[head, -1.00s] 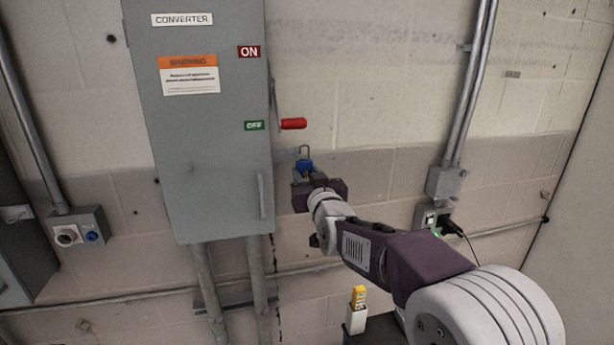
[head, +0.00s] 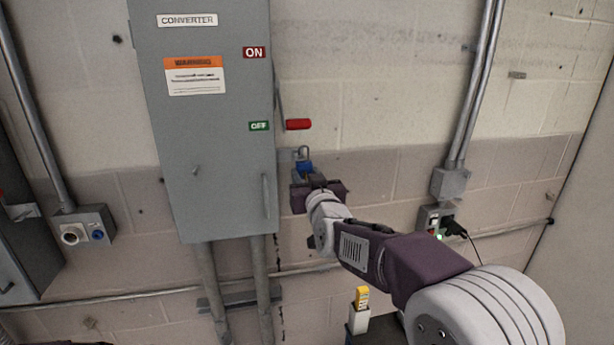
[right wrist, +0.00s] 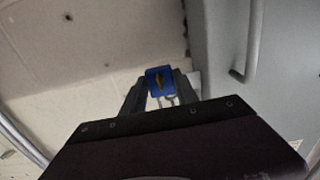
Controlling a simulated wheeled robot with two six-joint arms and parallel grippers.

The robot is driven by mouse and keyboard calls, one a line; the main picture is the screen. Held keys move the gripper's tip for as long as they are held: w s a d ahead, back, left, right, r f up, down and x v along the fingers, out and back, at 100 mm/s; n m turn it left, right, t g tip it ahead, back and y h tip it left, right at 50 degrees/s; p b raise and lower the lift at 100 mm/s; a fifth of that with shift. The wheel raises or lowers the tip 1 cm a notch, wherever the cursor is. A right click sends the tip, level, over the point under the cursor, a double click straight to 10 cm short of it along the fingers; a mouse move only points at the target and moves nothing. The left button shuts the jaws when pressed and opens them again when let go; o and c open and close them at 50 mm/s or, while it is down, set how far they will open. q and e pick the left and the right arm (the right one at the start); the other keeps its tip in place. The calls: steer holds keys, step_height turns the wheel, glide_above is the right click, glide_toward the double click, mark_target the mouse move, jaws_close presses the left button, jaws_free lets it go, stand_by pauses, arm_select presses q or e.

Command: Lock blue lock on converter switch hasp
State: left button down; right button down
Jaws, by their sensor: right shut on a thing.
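The grey converter switch box (head: 215,170) hangs on the wall, with ON and OFF labels on its right side. Its red handle (head: 298,125) sits level with the OFF label. The hasp (head: 288,153) is a small tab on the box's right edge, below the handle. My right gripper (head: 307,176) is shut on the blue lock (head: 304,167), its shackle up, close beside the hasp. In the right wrist view the lock (right wrist: 160,82) sits between the fingers (right wrist: 158,95). I cannot tell whether the shackle passes through the hasp. My left gripper is not in view.
Conduits (head: 258,285) run down below the box. An outlet box (head: 436,220) with a black plug is on the wall at right. A yellow item (head: 361,298) stands in a holder below my right arm. The wall right of the handle is clear.

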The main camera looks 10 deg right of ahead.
steer(key=shift+f+b, duration=1)
steer(key=shift+b, duration=0.05)
stand_by(0.4)
steer(key=c, duration=0.9)
jaws_free()
steer(key=shift+o, duration=0.2)
steer(key=shift+s+d+b, duration=0.1)
steer(key=shift+s+b, duration=0.55)
steer(key=shift+s, duration=1.9)
